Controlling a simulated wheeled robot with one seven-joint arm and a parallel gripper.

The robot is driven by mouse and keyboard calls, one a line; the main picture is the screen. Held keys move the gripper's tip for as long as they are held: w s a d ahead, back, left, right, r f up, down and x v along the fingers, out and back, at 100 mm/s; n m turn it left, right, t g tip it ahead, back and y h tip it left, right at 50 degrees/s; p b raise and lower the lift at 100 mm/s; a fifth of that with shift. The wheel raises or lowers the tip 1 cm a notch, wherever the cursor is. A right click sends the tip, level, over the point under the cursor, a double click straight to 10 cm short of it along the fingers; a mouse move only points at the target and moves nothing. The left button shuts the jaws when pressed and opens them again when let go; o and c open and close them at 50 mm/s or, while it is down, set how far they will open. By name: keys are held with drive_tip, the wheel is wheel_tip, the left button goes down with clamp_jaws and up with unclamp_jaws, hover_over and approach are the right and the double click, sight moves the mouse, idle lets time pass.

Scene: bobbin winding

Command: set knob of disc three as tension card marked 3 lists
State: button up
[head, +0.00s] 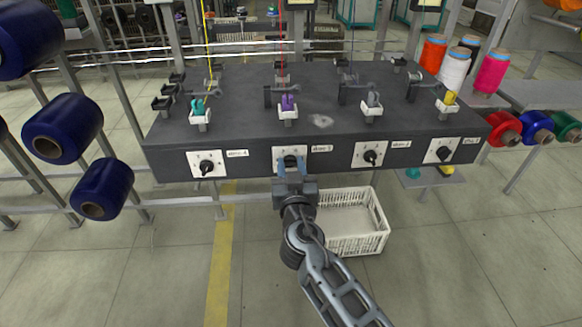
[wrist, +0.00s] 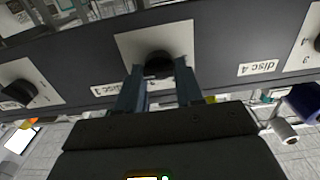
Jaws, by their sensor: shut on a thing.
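A dark panel box (head: 240,80) has a row of knobs on white plates along its front. My gripper (head: 290,165) is at the second knob from the left, and its jaws hide most of that knob. In the wrist view, my gripper (wrist: 160,85) is shut on that black knob (wrist: 158,62), one finger on each side. The label beside its plate (head: 321,149) is too small to read surely. The other knobs, at left (head: 207,166), right of centre (head: 371,157) and far right (head: 444,154), stand free. I cannot make out a card marked 3.
Dark blue thread rolls (head: 62,128) are at the left. A white crate (head: 350,222) is on the floor below the panel, right of my arm. Coloured cones (head: 491,71) stand at the right. Yellow and red threads rise above the box.

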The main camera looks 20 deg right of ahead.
drive_tip(key=shift+n, duration=0.3)
drive_tip(key=shift+f+n+b, duration=0.1)
drive_tip(key=shift+n+b, duration=0.55)
drive_tip(key=shift+n, duration=0.25)
drive_tip(key=n+b, duration=0.1)
drive_tip(key=n, duration=0.2)
drive_tip(key=shift+a+n, duration=0.15)
drive_tip(key=shift+n, duration=0.15)
drive_tip(key=n, duration=1.1)
drive_tip(key=shift+a+f+n+p, duration=0.1)
drive_tip(key=shift+n+p, duration=0.2)
drive_tip(key=shift+n, duration=0.1)
drive_tip(key=n+p, duration=0.1)
drive_tip(key=n, duration=0.4)
drive_tip(key=shift+f+n+p, duration=0.15)
drive_tip(key=shift+n+p, duration=0.15)
drive_tip(key=shift+n, duration=0.1)
drive_tip(key=o, duration=1)
